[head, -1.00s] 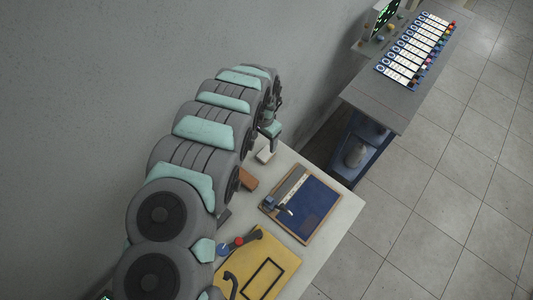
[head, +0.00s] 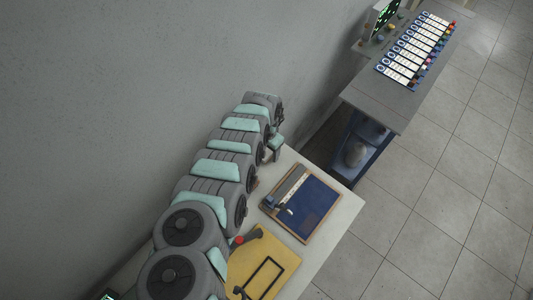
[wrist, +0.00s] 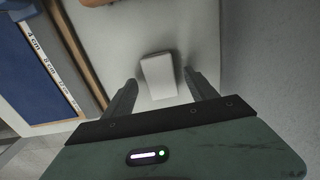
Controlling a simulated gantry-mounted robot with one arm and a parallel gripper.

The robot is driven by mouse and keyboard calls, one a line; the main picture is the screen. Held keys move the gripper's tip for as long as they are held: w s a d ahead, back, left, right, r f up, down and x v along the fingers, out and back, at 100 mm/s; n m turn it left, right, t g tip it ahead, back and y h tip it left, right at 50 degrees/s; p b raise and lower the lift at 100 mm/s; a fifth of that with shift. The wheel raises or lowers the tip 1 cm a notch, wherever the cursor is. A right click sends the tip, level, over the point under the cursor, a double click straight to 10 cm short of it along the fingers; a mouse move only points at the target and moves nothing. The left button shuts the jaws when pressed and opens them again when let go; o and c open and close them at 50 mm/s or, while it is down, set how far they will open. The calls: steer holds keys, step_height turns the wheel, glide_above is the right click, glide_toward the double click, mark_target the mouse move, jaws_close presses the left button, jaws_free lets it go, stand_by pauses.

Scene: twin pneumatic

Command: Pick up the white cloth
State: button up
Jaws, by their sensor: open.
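The white cloth (wrist: 158,72) shows in the wrist view as a small pale folded piece on the light table top. My gripper (wrist: 160,80) is open, with one dark finger on each side of the cloth and a gap on both sides. I cannot tell how high the fingertips are above the table. In the head view my gripper (head: 276,146) is over the far end of the table, and the cloth is hidden by my arm.
A blue board with a wooden frame and ruler (head: 306,205) lies beside it, also in the wrist view (wrist: 45,60). A yellow board (head: 258,262) with a black handle is nearer. A wall stands close on the other side. Part of a brown object (wrist: 97,2) shows at the top edge.

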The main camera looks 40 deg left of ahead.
steer(key=shift+s+f, duration=0.1)
steer(key=shift+f, duration=0.4)
steer(key=shift+c, duration=0.6)
jaws_close()
